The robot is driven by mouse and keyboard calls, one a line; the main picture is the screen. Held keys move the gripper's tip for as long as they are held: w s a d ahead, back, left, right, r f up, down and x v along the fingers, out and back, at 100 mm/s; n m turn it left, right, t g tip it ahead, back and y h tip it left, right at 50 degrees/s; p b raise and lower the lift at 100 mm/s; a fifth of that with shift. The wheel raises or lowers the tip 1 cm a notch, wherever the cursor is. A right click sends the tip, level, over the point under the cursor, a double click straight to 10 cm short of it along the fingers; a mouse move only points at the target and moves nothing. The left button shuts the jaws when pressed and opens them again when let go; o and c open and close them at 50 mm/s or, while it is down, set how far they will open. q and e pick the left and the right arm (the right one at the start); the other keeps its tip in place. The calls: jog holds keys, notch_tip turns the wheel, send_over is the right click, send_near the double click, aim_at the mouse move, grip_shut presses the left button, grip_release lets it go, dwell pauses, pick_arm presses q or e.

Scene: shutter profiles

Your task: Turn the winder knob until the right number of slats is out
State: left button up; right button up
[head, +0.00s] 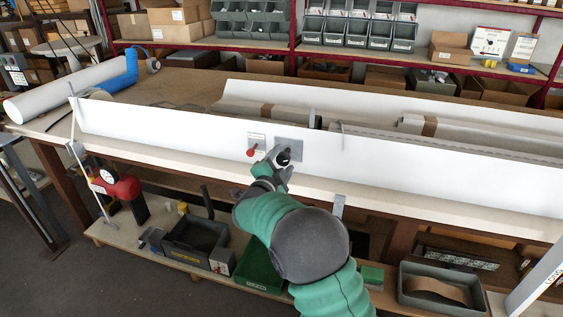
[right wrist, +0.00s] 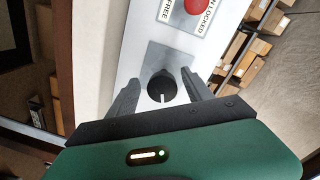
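The winder knob (right wrist: 161,87) is dark and round with a white mark, on a grey plate (head: 291,147) fixed to a long white panel. In the right wrist view the fingers of my right gripper (right wrist: 160,80) stand on either side of the knob, with a narrow gap showing at each side. In the head view my right gripper (head: 282,158) is at the plate and mostly covers the knob. A red lever (head: 252,152) sits left of the plate; its label reads FREE and LOCKED in the right wrist view. No slats can be clearly counted. My left gripper is out of view.
The long white panel (head: 200,133) runs along the bench front. Wrapped grey profiles (head: 470,134) lie behind it. Bins (head: 196,243) and a red gauge device (head: 117,186) are on the lower shelf.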

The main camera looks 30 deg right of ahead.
jog(key=p+v, duration=0.1)
jog(key=v, duration=1.5)
jog(key=shift+s+a+p, duration=0.25)
jog(key=shift+a+p, duration=0.1)
